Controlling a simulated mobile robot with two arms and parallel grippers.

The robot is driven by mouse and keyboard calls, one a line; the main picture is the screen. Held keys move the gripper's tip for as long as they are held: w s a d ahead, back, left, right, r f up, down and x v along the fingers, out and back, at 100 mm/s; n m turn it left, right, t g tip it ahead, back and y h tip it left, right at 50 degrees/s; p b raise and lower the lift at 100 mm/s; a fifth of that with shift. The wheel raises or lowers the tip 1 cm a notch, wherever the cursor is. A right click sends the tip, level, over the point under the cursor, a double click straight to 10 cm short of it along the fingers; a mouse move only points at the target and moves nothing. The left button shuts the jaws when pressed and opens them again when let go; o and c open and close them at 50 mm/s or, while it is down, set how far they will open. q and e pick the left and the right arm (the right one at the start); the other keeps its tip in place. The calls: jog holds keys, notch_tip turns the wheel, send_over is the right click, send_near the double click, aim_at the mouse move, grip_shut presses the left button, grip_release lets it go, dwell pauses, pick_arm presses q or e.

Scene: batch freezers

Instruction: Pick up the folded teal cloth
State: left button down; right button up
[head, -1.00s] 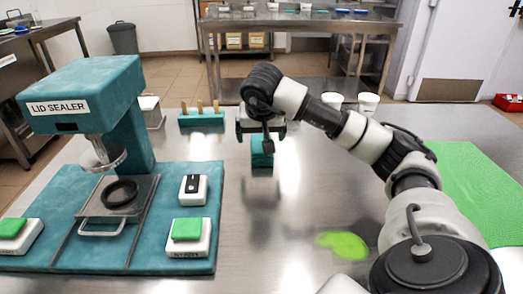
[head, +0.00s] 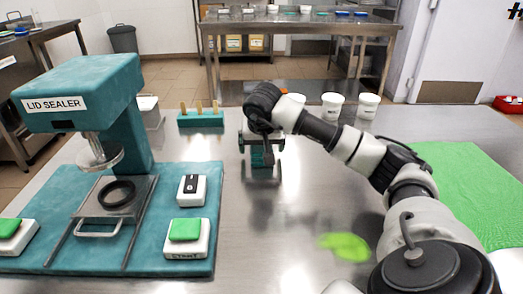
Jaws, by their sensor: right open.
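The folded teal cloth (head: 262,159) lies on the steel table near the middle of the head view. My right gripper (head: 262,150) is over it, pointing down, with its fingers apart at the cloth's sides. The gripper and wrist hide the upper part of the cloth. I cannot tell whether the fingers touch it. My left gripper is not in view.
A teal lid sealer (head: 85,95) on a teal base stands at left. A teal rack (head: 201,119) with wooden handles is behind. White cups (head: 332,106) stand behind my right arm. A green mat (head: 465,185) lies at right, and a green spill (head: 344,246) is in front.

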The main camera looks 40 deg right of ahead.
jog(key=shift+f, duration=0.2)
dwell(0.4)
jog(key=c, duration=1)
